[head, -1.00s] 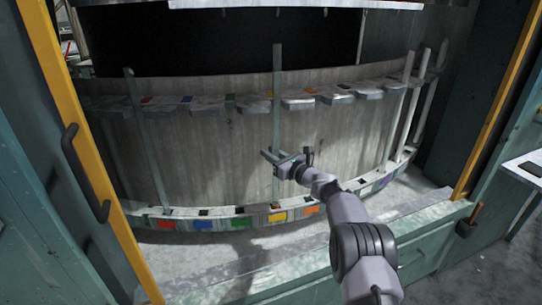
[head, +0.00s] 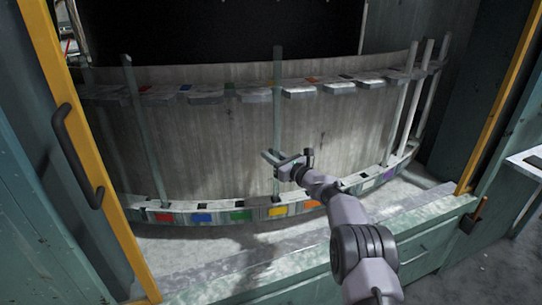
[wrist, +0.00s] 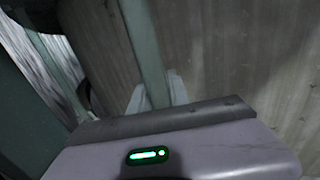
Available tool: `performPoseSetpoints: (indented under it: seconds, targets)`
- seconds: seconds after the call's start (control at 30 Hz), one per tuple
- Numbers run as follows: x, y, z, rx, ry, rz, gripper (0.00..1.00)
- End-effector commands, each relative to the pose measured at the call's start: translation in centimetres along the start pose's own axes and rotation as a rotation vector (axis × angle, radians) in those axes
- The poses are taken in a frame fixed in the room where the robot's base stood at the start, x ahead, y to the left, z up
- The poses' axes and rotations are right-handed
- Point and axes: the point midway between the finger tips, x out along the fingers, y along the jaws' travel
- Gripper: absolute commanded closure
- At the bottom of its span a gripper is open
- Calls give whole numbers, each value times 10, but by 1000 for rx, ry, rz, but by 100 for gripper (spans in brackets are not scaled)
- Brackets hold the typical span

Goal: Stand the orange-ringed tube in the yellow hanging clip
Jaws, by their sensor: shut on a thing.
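My gripper (head: 280,160) is shut on a long upright grey-green tube (head: 277,118) at the middle of the curved rack. The same tube rises beyond my gripper in the wrist view (wrist: 147,50). An orange ring cannot be made out on it now. The yellow clip (head: 270,82) is in the upper row, directly by the tube. I cannot tell whether the tube is inside the clip or just in front of it. The tube's lower end is near the yellow patch (head: 278,211) on the lower rail; contact there is unclear.
Another tube (head: 146,130) stands at the left, and several (head: 405,105) stand at the right. The lower rail (head: 258,213) carries coloured patches. A yellow-edged frame with a dark handle (head: 75,150) is at the left. The ledge (head: 320,250) in front is bare.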

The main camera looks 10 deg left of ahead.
Motion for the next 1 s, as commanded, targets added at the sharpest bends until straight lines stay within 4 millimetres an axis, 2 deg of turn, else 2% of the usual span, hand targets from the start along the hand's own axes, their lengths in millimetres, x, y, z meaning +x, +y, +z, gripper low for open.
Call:
performPoseSetpoints:
  seconds: [0.03,0.07,0.17,0.47,0.57,0.67,1.0]
  targets:
    - [0,0,0,0,0,0,100]
    - [0,0,0,0,0,0,72]
    - [0,0,0,0,0,0,52]
    - [-1,0,0,0,1,0,52]
    - [-8,-1,1,2,3,0,52]
    - [-24,-1,3,2,3,-1,52]
    - [-128,-1,5,3,0,-4,52]
